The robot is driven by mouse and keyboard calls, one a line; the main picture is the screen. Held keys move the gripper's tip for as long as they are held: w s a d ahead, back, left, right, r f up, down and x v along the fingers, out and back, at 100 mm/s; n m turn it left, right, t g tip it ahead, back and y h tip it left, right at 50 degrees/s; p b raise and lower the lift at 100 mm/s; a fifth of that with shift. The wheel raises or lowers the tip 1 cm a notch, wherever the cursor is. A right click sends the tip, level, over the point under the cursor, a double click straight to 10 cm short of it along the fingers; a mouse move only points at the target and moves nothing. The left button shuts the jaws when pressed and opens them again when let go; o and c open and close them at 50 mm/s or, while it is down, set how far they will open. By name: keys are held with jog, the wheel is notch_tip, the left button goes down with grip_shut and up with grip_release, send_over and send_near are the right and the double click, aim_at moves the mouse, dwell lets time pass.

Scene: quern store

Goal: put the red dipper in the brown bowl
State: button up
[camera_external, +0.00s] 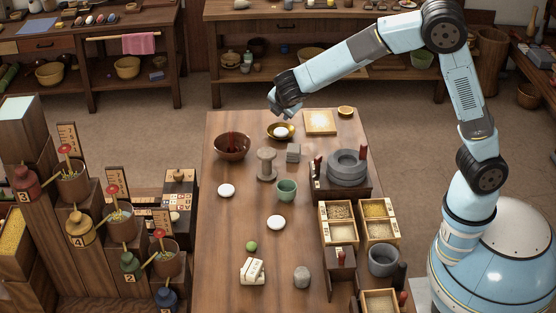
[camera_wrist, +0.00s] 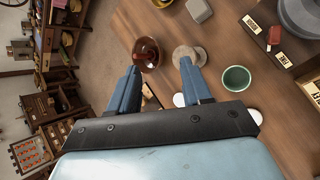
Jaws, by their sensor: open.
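The brown bowl (camera_external: 219,151) stands at the left back of the wooden table. A dark red shape (camera_external: 232,140) shows inside it; I cannot tell whether this is the red dipper or part of the bowl. The bowl also shows in the wrist view (camera_wrist: 153,65), just beyond my left fingertip. My gripper (camera_external: 279,112) is above the far part of the table, to the right of the bowl. In the wrist view my gripper (camera_wrist: 160,68) is open, with nothing visible held between its fingers. No other thing shows clearly as a red dipper.
A stone spool (camera_external: 266,165) and a green cup (camera_external: 286,190) stand near the bowl. A yellow bowl (camera_external: 271,133) holds a white piece. A grey quern (camera_external: 347,167) and grain boxes (camera_external: 338,211) line the right edge. White discs (camera_external: 226,190) lie on the table, with clear wood between.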

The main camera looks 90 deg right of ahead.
jog(key=s+a+r+m+t+y, duration=0.1)
jog(key=s+a+r+m+y, duration=0.1)
jog(key=s+a+r, duration=0.35)
jog(key=s+a+r+m+t+y, duration=0.1)
jog(key=s+a+r+m, duration=0.15)
jog(key=s, duration=0.55)
jog(key=s+a+r+m+y, duration=0.2)
jog(key=s+a+r, duration=0.1)
jog(key=s+a, duration=0.25)
jog(key=s+a+m+t+y, duration=0.1)
jog(key=s+a, duration=0.4)
jog(key=s, duration=0.3)
jog(key=s+a+m+t+y, duration=0.1)
jog(key=s+a+m+y, duration=0.1)
jog(key=s+a, duration=0.3)
jog(key=s, duration=0.4)
jog(key=shift+r, duration=0.3)
